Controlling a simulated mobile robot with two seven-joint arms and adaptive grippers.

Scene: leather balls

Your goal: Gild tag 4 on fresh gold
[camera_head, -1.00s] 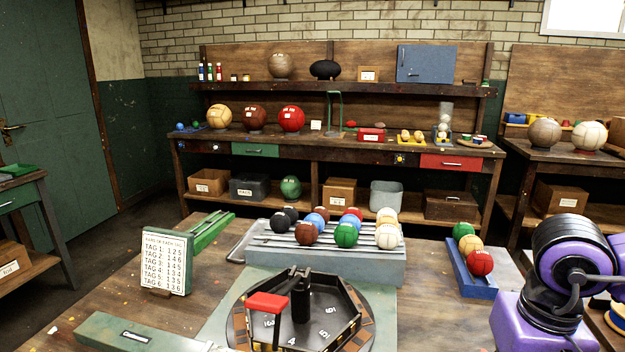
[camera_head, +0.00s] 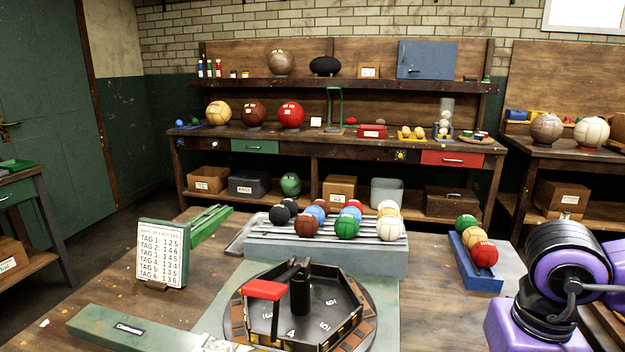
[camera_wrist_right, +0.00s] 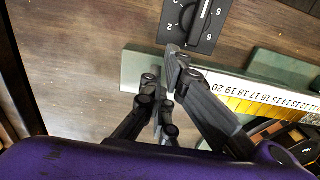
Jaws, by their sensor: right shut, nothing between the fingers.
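The tag sign (camera_head: 163,253) stands on the near table at the left in the head view, listing tags 1 to 6 with digits; the tag 4 line is too small to read surely. A black hexagonal tray (camera_head: 340,310) with numbered faces sits on a round turntable (camera_head: 234,318), with a red lever (camera_head: 264,290) over it. In the wrist view my right gripper (camera_wrist_right: 172,72) is shut and empty, above a green bar (camera_wrist_right: 135,70) with a white number scale (camera_wrist_right: 250,90) and a gold strip (camera_wrist_right: 270,110). The left gripper is not in view.
A grey rack (camera_head: 330,257) of several coloured balls stands behind the turntable. A blue tray (camera_head: 475,270) holds a green, a yellow and a red ball. A black dial plate (camera_wrist_right: 195,22) with numbers lies beyond the bar. My purple right arm fills the right edge.

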